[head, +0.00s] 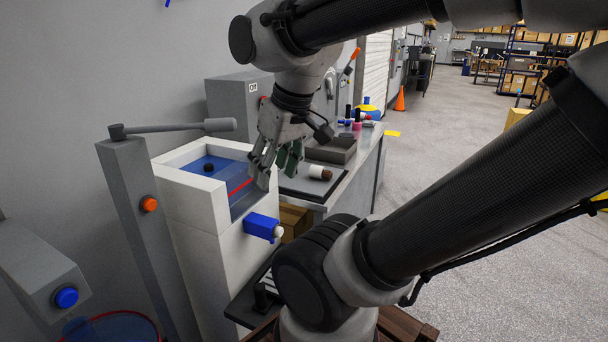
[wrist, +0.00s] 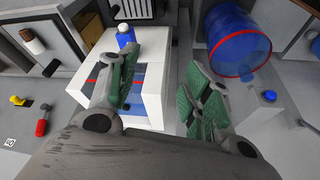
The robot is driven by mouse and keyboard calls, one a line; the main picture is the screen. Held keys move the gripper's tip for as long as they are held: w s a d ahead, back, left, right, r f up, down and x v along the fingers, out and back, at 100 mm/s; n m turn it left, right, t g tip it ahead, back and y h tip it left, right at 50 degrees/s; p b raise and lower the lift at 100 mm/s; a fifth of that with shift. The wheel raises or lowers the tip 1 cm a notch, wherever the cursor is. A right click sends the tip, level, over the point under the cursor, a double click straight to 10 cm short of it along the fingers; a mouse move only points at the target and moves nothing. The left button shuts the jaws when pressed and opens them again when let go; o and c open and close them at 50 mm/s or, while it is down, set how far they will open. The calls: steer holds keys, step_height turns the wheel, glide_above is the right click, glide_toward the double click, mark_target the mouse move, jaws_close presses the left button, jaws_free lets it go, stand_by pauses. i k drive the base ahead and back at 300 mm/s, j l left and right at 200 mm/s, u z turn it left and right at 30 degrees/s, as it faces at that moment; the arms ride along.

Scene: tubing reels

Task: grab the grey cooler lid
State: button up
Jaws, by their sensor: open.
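A white box-shaped cooler (head: 183,238) stands left of centre in the head view, with a blue inside, a red line and a small black knob on top. It also shows in the wrist view (wrist: 90,88), partly behind a finger. I cannot pick out a grey lid on it with certainty; part of its top is hidden by my gripper. My gripper (head: 276,166) is open over the cooler's right edge in the head view.
A grey post (head: 146,220) with a lever and orange button stands left of the cooler. A blue nozzle (head: 262,227) sticks out of its front. A bench with a dark grey tray (head: 332,152) and a white-and-brown bottle (head: 320,173) lies behind. A blue drum (wrist: 235,35) stands nearby.

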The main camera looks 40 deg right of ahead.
mark_target(308, 180)
steer(key=i+l+u, duration=0.1)
steer(key=l+u, duration=0.2)
steer(key=l, duration=1.4)
steer(key=l+u, duration=0.35)
steer(key=l, duration=1.4)
steer(key=k, duration=0.05)
